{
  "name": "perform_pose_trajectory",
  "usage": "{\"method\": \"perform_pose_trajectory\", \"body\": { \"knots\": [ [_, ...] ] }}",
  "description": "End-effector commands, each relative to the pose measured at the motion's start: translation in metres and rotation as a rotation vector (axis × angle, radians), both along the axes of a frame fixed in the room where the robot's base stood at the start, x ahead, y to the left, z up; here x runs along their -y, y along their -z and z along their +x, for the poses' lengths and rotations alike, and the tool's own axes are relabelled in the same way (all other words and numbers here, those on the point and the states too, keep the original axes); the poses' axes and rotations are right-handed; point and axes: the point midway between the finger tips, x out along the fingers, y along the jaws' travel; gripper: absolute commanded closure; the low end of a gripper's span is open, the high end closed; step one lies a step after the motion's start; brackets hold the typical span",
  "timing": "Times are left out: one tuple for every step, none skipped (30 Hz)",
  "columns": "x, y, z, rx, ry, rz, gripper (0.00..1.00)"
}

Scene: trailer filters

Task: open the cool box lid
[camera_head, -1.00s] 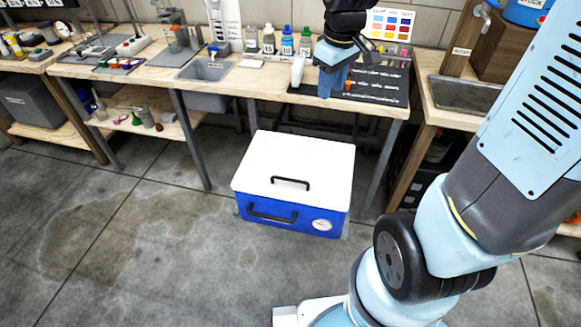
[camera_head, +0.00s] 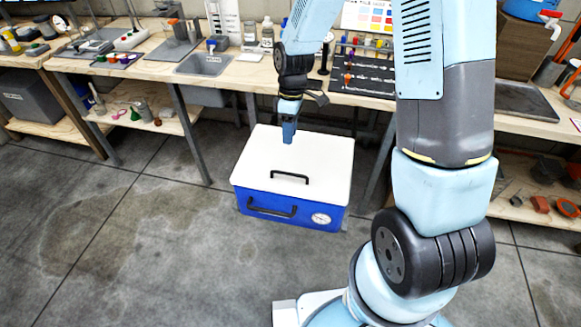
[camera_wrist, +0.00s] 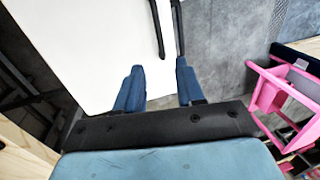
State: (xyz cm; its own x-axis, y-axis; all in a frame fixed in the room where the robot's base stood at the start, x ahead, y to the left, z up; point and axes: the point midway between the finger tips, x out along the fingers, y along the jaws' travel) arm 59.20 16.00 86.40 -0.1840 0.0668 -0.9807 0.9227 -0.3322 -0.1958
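The cool box (camera_head: 262,206) stands on the floor in front of the bench, a blue body with a dial and a black front handle. Its white lid (camera_head: 262,160) lies flat and shut, with a black handle (camera_head: 290,177) on top near the front edge. My gripper (camera_head: 288,138) points down above the back part of the lid, apart from the lid handle. In the wrist view, its two blue fingers (camera_wrist: 158,82) are spread with a gap and nothing between them. The lid (camera_wrist: 85,45) fills the upper left there, and the lid handle (camera_wrist: 157,28) shows at the top.
The wooden bench (camera_head: 140,72) with bottles and a sink (camera_head: 203,65) runs behind the box. A pink item (camera_wrist: 275,85) shows at the right of the wrist view. The concrete floor (camera_head: 150,260) left and front of the box is clear.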

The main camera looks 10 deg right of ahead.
Motion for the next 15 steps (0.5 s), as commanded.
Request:
{"method": "perform_pose_trajectory", "body": {
  "knots": [
    [0.000,0.005,-0.002,-0.003,0.000,-0.001,0.62],
    [0.000,0.008,-0.002,-0.003,0.000,-0.001,0.62],
    [-0.001,0.013,-0.003,-0.002,0.000,0.000,0.62],
    [-0.001,0.017,-0.004,-0.003,0.000,-0.001,0.62],
    [-0.001,0.022,-0.005,-0.005,0.000,-0.002,0.62],
    [-0.001,0.029,-0.006,-0.004,0.001,-0.001,0.62],
    [-0.002,0.034,-0.007,-0.005,0.000,-0.002,0.62],
    [-0.002,0.039,-0.008,-0.005,0.000,-0.002,0.62],
    [-0.003,0.046,-0.010,-0.005,0.000,-0.002,0.62],
    [-0.003,0.051,-0.011,-0.004,0.000,-0.002,0.62],
    [-0.003,0.056,-0.012,-0.004,0.000,-0.002,0.62],
    [-0.003,0.063,-0.013,-0.005,0.001,-0.002,0.62],
    [-0.004,0.067,-0.013,-0.004,0.002,-0.001,0.62],
    [-0.004,0.072,-0.014,-0.004,0.002,-0.001,0.62],
    [-0.005,0.079,-0.016,-0.004,0.002,-0.001,0.62]
  ]
}}
